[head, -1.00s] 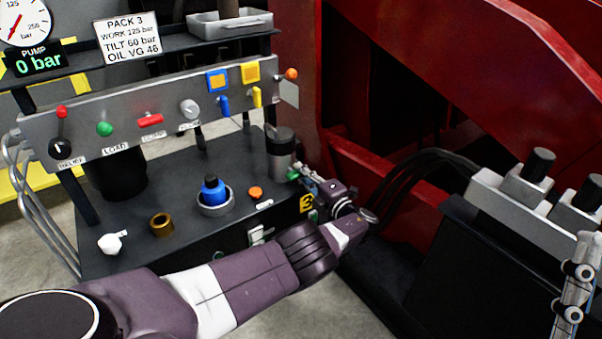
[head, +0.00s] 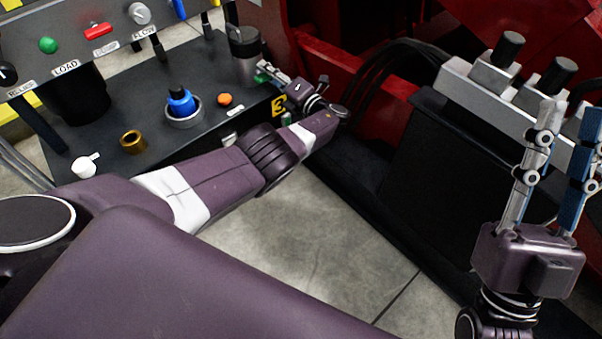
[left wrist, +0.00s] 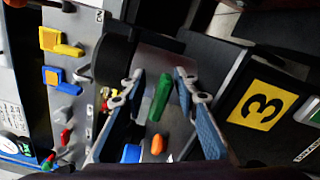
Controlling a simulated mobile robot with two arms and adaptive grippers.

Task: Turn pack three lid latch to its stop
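I cannot tell for sure whether this handle is the lid latch. In the head view my left gripper (head: 264,72) is at the pack's right end, beside the dark cylinder, and largely hides the handle. My right gripper (head: 567,108) is open and empty, fingers upward, at the right.
An orange button (left wrist: 157,145) sits close to the left fingers. A yellow "3" plate (left wrist: 262,105) marks the pack's front. A dark cylinder (head: 243,55), a blue knob (head: 181,101) and a brass ring (head: 132,141) stand on top. Grey valve blocks (head: 480,95) are at right.

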